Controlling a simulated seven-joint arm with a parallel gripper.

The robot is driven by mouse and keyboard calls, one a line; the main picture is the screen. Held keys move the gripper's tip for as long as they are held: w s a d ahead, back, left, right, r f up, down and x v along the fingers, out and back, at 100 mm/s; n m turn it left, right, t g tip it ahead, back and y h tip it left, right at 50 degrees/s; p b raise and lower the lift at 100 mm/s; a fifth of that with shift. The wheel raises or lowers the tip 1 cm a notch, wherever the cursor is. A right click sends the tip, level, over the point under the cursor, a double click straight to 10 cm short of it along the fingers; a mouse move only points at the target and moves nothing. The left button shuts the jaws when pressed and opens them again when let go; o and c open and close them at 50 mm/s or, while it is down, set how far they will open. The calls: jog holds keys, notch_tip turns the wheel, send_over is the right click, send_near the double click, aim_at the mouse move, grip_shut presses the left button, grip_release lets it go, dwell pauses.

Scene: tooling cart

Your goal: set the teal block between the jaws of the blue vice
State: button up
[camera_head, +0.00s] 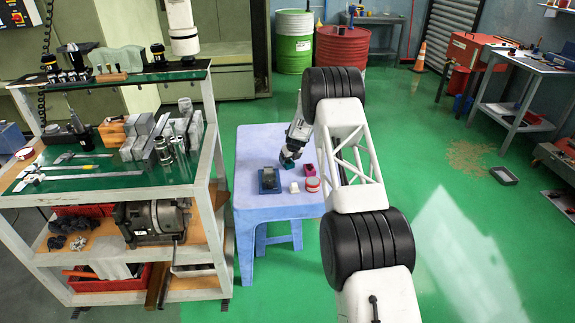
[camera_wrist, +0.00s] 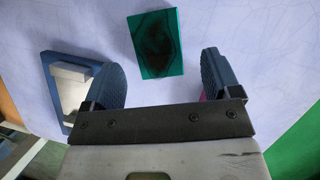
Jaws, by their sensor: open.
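The teal block (camera_wrist: 155,43) lies on the small table, with a dark patch on its upper face. In the wrist view it is beyond my open fingers, roughly centred between their lines, with nothing gripped. In the head view the teal block (camera_head: 287,162) shows only in part below my gripper (camera_head: 290,153). The blue vice (camera_head: 268,181) stands on the table to the left and nearer the head camera. The wrist view shows the vice (camera_wrist: 56,62) at the left, partly covered by my left finger. My gripper (camera_wrist: 159,73) is open and empty above the table.
The pale blue table (camera_head: 250,146) also holds a white block (camera_head: 294,188), a red-and-white can (camera_head: 312,185) and a pink object (camera_head: 309,170) right of the vice. A loaded tool cart (camera_head: 205,160) stands close at the left. Bare tabletop lies behind the vice.

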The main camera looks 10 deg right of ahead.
aim_at(288, 161)
jog(key=shift+x, duration=1.95)
jog(key=shift+a+r, duration=0.1)
jog(key=c, duration=1.3)
jog(key=shift+o, duration=0.2)
jog(key=shift+r, duration=0.1)
jog(key=shift+r, duration=4.9)
